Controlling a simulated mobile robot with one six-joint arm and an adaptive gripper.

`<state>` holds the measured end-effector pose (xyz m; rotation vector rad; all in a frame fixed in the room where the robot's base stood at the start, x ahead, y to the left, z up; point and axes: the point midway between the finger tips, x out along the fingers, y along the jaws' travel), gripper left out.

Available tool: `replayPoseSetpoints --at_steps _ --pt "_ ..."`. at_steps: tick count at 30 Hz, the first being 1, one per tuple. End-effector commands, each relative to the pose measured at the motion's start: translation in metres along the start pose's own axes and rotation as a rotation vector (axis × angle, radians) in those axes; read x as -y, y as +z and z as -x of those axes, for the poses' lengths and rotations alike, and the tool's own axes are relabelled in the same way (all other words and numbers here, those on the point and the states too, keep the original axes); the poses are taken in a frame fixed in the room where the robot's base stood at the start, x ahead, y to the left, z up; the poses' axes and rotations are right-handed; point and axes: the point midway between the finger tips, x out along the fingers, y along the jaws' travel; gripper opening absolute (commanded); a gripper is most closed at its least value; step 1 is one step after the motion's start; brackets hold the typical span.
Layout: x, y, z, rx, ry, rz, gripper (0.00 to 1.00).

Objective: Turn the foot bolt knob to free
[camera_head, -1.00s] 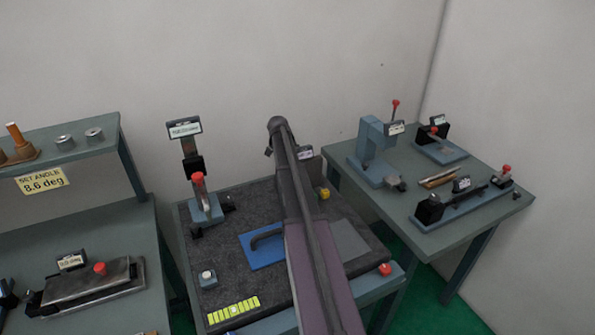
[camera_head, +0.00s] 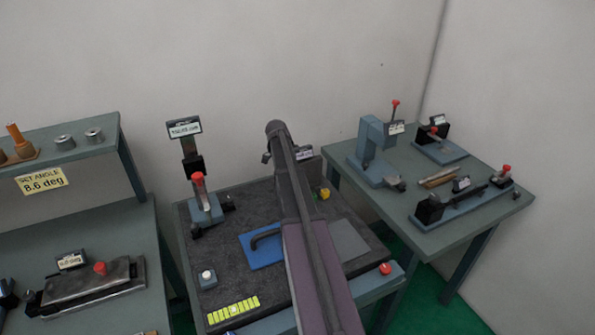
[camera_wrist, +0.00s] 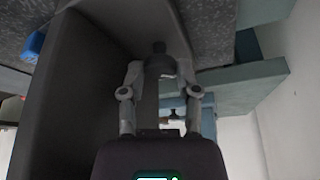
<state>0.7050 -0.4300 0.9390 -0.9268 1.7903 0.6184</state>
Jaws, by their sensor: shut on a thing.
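In the wrist view, my gripper (camera_wrist: 160,72) is shut on a dark rounded knob (camera_wrist: 160,64) with a short stem beyond it. One finger lies on each side of it. I take this as the foot bolt knob; no label on it is readable. In the head view my arm covers the gripper and the knob, so its turn position cannot be told. A small label plate (camera_head: 305,154) and a yellow piece (camera_head: 324,193) show just right of my arm.
A dark-topped bench (camera_head: 232,265) carries a blue plate (camera_head: 262,252) with a dark handle and an upright stand with a red knob (camera_head: 198,180). A red knob (camera_head: 385,268) sits at its front right. A right table (camera_head: 480,215) holds several fixtures.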

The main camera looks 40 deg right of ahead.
Motion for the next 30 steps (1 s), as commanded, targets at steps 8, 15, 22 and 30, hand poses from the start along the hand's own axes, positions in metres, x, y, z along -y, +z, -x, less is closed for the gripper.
replayPoseSetpoints --at_steps 8,15,22,30 --pt "-0.0006 0.0003 -0.0002 0.001 0.002 -0.001 0.56" --pt "-0.0002 0.0 -0.0001 0.0 0.002 -0.004 0.56" --pt "0.0006 -0.0002 -0.0002 0.001 0.019 -0.043 0.56" --pt "0.0025 -0.0006 -0.0003 0.001 0.073 -0.175 0.56"
